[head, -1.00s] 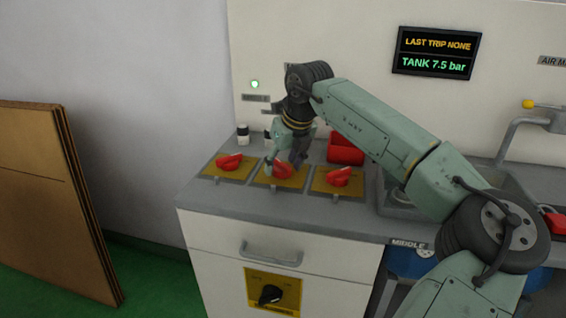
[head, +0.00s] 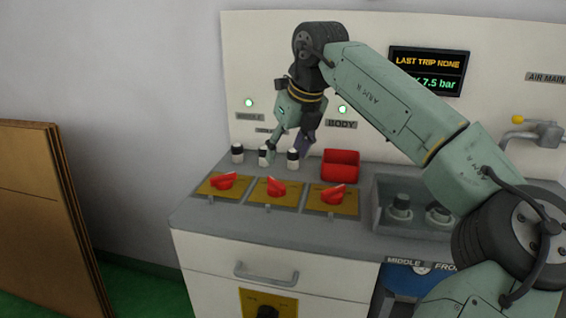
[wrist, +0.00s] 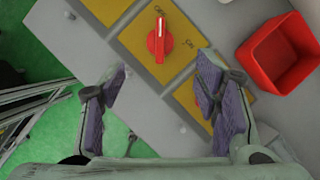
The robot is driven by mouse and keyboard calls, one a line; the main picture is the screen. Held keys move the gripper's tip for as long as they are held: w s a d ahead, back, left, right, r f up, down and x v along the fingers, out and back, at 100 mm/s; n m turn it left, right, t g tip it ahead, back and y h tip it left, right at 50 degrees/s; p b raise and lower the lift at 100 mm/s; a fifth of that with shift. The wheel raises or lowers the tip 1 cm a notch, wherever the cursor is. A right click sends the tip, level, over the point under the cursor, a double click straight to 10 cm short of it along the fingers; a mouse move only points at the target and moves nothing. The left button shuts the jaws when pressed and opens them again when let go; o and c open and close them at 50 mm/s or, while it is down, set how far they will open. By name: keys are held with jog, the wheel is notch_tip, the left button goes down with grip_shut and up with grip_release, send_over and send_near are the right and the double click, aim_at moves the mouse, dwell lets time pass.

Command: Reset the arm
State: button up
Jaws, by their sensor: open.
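My gripper (head: 288,152) is open and empty, raised above the back of the counter in the head view. In the wrist view its two padded fingers (wrist: 160,95) stand wide apart above the counter's front part. Three red rotary knobs on yellow plates stand in a row: the left knob (head: 222,181), the middle knob (head: 276,187) and the right knob (head: 332,193). One red knob (wrist: 159,40) shows beyond the fingers in the wrist view. My gripper touches none of them, as far as I can see.
A red bin (head: 341,164) stands behind the right knob, and a grey sink-like tray (head: 420,222) is to its right. Small black-and-white posts (head: 237,153) stand along the back. A panel with lamps and a display (head: 427,70) rises behind. Brown boards (head: 45,215) lean at left.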

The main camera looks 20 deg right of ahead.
jog(key=shift+s+r, duration=0.15)
jog(key=shift+r, duration=0.25)
